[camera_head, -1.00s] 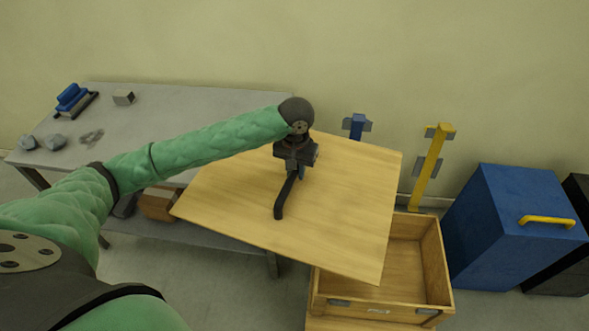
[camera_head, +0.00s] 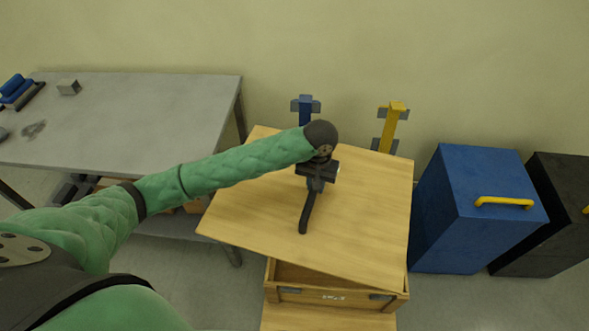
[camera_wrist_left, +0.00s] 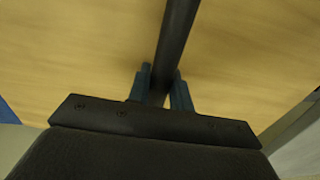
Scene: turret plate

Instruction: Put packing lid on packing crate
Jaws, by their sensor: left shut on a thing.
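The packing lid (camera_head: 360,215) is a wide light-wood panel with a dark bar handle (camera_head: 307,212) on top. My left gripper (camera_head: 314,186) is shut on that handle and holds the lid over the packing crate. The wooden packing crate (camera_head: 330,296) shows below the lid's front edge; most of its opening is hidden under the lid. The lid is turned a little relative to the crate, and its left corner sticks out past the crate. In the left wrist view the fingers (camera_wrist_left: 160,90) close around the handle (camera_wrist_left: 175,45) above the lid's wood. My right gripper is not in view.
A grey table (camera_head: 140,115) stands at the left with a small metal block (camera_head: 69,87) on it. A blue post (camera_head: 305,108) and a yellow post (camera_head: 391,128) stand behind the lid. A blue box (camera_head: 470,210) and a black box (camera_head: 555,205) stand at the right.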

